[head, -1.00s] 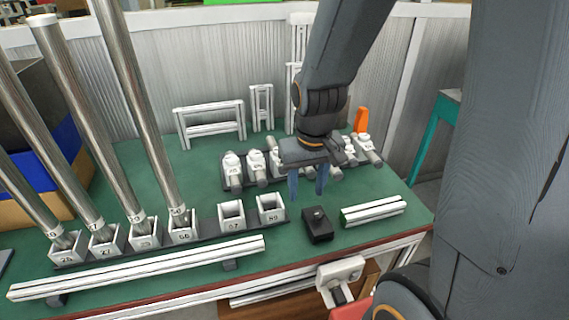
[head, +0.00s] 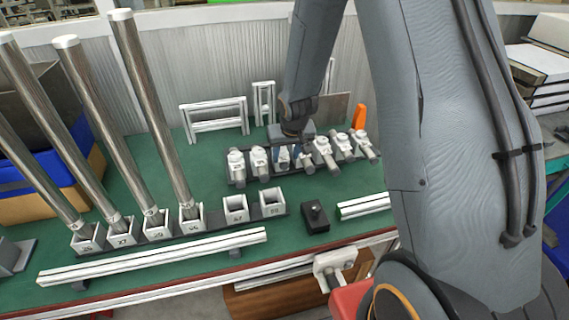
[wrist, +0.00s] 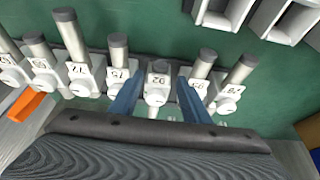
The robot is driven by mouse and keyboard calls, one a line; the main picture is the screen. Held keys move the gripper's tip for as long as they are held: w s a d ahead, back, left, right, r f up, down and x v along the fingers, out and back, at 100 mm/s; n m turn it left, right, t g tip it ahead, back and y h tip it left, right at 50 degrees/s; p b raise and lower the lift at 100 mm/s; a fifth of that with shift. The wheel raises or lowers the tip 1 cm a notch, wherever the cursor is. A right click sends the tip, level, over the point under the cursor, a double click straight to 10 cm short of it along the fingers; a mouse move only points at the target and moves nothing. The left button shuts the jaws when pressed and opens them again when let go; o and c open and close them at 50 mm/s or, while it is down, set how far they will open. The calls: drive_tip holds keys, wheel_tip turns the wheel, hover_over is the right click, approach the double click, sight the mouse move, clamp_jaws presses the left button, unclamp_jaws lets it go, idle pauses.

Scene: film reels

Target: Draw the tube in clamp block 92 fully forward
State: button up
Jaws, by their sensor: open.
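Clamp block 92 (wrist: 157,82) is white with a black number and stands in a row of similar clamp blocks. Its tube (wrist: 159,66) shows a grey round end that projects only a little past the block, less than the neighbouring tubes. My gripper (wrist: 160,74) is open, with one blue finger on each side of block 92. I cannot tell whether the fingers touch it. In the head view, my gripper (head: 291,162) is down among the clamp blocks, and its fingers partly cover the block there.
Clamp block 75 (wrist: 117,76) and another block (wrist: 197,86) stand close on either side of the fingers. White sockets (head: 235,208) and a black box (head: 315,216) stand in front of the row. Tall metal tubes (head: 150,110) rise at left. Green tabletop lies bare between row and sockets.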

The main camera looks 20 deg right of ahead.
sight(284, 163)
drive_tip(key=b+x, duration=0.3)
drive_tip(key=x, duration=0.2)
drive_tip(key=shift+w+f, duration=0.1)
drive_tip(key=shift+f, duration=0.15)
drive_tip(key=shift+c, duration=0.5)
clamp_jaws()
